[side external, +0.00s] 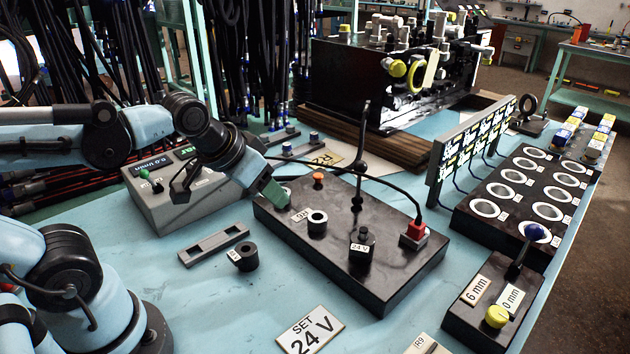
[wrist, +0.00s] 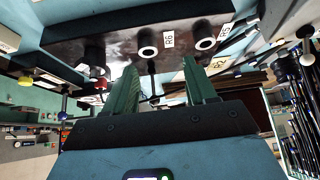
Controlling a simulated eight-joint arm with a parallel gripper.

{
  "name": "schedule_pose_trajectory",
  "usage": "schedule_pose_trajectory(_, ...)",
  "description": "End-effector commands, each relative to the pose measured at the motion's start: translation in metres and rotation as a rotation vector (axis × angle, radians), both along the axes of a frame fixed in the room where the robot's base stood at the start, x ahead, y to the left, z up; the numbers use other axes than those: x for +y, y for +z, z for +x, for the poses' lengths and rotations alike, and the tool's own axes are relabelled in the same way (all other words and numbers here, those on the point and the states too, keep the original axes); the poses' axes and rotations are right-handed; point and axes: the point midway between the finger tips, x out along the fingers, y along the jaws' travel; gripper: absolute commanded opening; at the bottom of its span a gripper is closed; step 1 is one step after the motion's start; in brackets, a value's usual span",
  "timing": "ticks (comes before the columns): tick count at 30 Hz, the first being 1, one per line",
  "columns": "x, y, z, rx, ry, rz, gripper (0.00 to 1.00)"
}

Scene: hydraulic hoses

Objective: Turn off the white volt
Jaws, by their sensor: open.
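No part is plainly marked as the white volt. A white SET 24 V sign (side external: 310,331) lies on the table in front. My gripper (side external: 274,194) is over the left end of the black box, left of the 24 V block and apart from it. In the wrist view my gripper (wrist: 160,78) shows two green fingers spread apart, with nothing held between them. Rings labelled R6 (wrist: 148,42) and R5 (wrist: 205,38) lie beyond them.
A red connector (side external: 416,231) with a black cable and an upright black rod (side external: 358,165) stand on the black box. An orange knob (side external: 318,178) is near my gripper. A lever unit with a yellow knob (side external: 497,316) is at right.

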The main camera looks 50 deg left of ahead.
Motion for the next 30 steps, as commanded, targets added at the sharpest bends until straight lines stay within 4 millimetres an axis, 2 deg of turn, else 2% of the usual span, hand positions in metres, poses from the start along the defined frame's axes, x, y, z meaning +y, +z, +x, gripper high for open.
schedule_pose_trajectory(1,0.004,0.006,0.006,0.017,0.025,0.004,0.48)
schedule_pose_trajectory(9,0.032,0.033,0.041,0.138,0.212,0.036,0.07)
schedule_pose_trajectory(11,0.038,0.038,0.049,0.161,0.259,0.045,0.0)
schedule_pose_trajectory(21,0.079,0.057,0.095,0.269,0.541,0.115,0.0)
schedule_pose_trajectory(30,0.114,0.06,0.133,0.325,0.812,0.197,0.0)
